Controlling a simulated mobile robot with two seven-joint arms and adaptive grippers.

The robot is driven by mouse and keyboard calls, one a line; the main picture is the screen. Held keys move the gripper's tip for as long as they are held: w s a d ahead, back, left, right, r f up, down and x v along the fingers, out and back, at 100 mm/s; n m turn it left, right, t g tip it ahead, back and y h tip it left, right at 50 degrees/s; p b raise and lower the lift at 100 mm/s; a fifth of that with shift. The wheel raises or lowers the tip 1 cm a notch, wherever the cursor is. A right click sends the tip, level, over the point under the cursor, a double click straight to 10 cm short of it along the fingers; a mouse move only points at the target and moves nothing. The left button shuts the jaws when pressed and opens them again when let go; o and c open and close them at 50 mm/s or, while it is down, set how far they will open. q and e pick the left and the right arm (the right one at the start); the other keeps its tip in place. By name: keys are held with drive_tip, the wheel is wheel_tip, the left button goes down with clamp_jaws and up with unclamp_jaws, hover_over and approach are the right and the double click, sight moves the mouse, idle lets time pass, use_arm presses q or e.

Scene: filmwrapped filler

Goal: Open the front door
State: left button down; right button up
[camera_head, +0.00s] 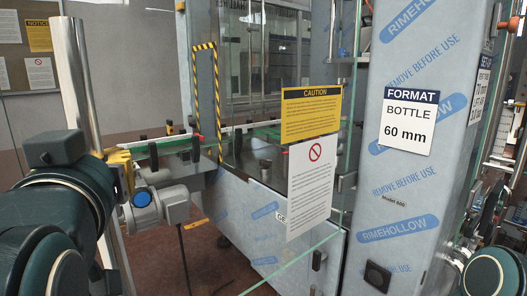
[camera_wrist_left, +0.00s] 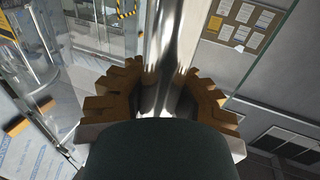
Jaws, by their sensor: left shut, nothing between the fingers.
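The front door is a clear glass panel whose greenish edge (camera_head: 347,165) shows in the head view. It carries a yellow caution sign (camera_head: 311,114) and a white notice (camera_head: 312,186). A tall shiny metal tube (camera_head: 80,85), like a long pull handle, stands at the left. My left gripper (camera_head: 122,168) is at this tube, shut with nothing held. In the left wrist view, its brown stepped fingers (camera_wrist_left: 157,85) lie to either side of the tube (camera_wrist_left: 164,45); contact cannot be told. My right gripper is not in view.
A film-wrapped machine column (camera_head: 400,160) with a format sign stands at the right. Behind the glass are a film-wrapped cabinet (camera_head: 265,225), a conveyor (camera_head: 165,143) and a grey motor (camera_head: 158,205). A notice board (camera_head: 28,50) hangs at the far left.

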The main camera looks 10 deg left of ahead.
use_arm(q)
drive_tip(key=c, duration=0.7)
unclamp_jaws()
drive_tip(key=shift+s+a, duration=0.45)
drive_tip(key=shift+a, duration=0.05)
drive_tip(key=shift+w+d, duration=0.1)
drive_tip(key=shift+d, duration=0.05)
drive_tip(key=v, duration=1.2)
drive_tip(key=shift+d+r, duration=0.1)
